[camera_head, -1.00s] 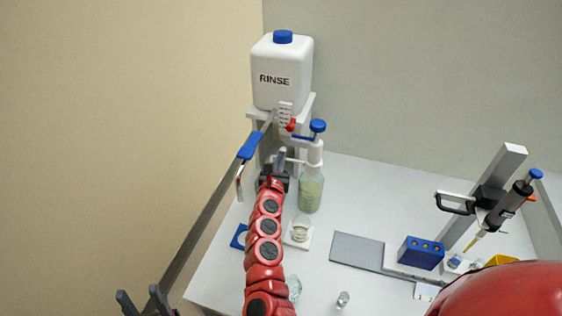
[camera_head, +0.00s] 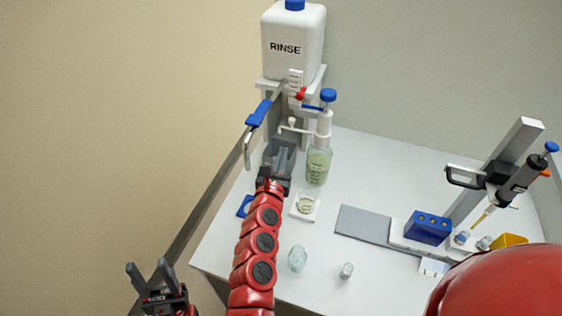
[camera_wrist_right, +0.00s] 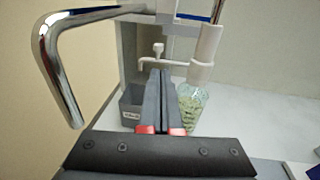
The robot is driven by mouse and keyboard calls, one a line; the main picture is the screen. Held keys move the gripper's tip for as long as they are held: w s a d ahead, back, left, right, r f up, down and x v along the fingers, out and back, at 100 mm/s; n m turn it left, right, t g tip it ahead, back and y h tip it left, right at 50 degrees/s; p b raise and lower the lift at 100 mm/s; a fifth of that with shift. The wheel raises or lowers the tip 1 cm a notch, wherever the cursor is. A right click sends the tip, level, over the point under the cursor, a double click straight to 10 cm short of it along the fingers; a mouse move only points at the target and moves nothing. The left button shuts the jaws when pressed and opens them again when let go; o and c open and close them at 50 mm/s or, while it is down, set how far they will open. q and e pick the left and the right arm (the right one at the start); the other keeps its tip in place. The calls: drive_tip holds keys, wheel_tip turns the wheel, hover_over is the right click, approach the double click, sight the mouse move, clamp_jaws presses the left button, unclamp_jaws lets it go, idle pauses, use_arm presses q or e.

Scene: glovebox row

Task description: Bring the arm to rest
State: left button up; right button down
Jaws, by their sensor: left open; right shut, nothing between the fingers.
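My right arm comes up the middle of the head view. Its gripper (camera_head: 274,176) is over the back left of the bench, left of the green-tinted dispenser bottle (camera_head: 318,166). In the right wrist view its two dark fingers (camera_wrist_right: 160,78) are together with nothing between them. They point toward the dispenser's nozzle and a grey bin (camera_wrist_right: 131,104). I cannot tell how far off these are. My left gripper (camera_head: 150,270) is open and empty at the lower left of the head view, off the bench.
A white RINSE container (camera_head: 293,45) stands on a raised stand at the back. A chrome handle with a blue grip (camera_head: 257,113) is close left of my right gripper. A dish (camera_head: 305,206), blue rack (camera_head: 428,229) and pipette (camera_head: 519,180) on its stand are to the right.

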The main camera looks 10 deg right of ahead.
drive_tip(key=shift+v, duration=1)
drive_tip(key=shift+r, duration=0.1)
